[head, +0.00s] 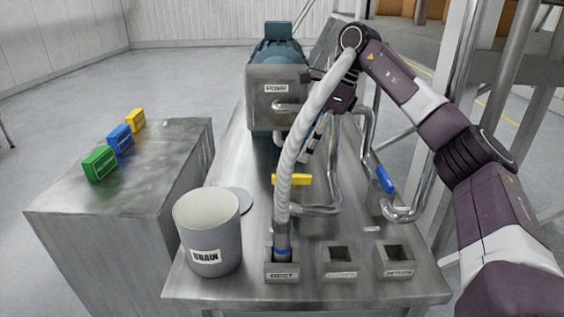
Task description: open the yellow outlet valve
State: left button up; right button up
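The yellow outlet valve (298,180) shows as a yellow handle lying left to right, in the middle of the steel table behind the ribbed white hose. The hose crosses in front of it and hides part of it. My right gripper (308,150) points down above and behind the yellow handle, apart from it in the picture. The hose partly covers the gripper, and its fingers are too small to tell whether they are open or shut. My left gripper is not in view.
The hose (293,150) ends at a blue band in the left front socket (282,270). Two other sockets (341,262) (394,261) look empty. A drain bucket (207,232), a blue-handled valve (385,179) and the pump (277,85) surround the work area. Coloured blocks (120,138) sit on a side cabinet.

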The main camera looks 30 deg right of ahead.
aim_at(292, 175)
jog(key=f, duration=0.1)
jog(key=a+f+p, duration=0.1)
jog(key=f, duration=0.1)
jog(key=shift+s+a, duration=0.15)
jog(key=x, duration=0.2)
jog(key=shift+w+f, duration=0.2)
jog(key=shift+p+x, duration=0.4)
jog(key=shift+x, duration=0.5)
jog(key=shift+c, duration=0.6)
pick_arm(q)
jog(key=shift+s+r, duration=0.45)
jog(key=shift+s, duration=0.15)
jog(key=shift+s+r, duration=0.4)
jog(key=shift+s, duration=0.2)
pick_arm(e)
jog(key=shift+w, duration=0.1)
grip_shut()
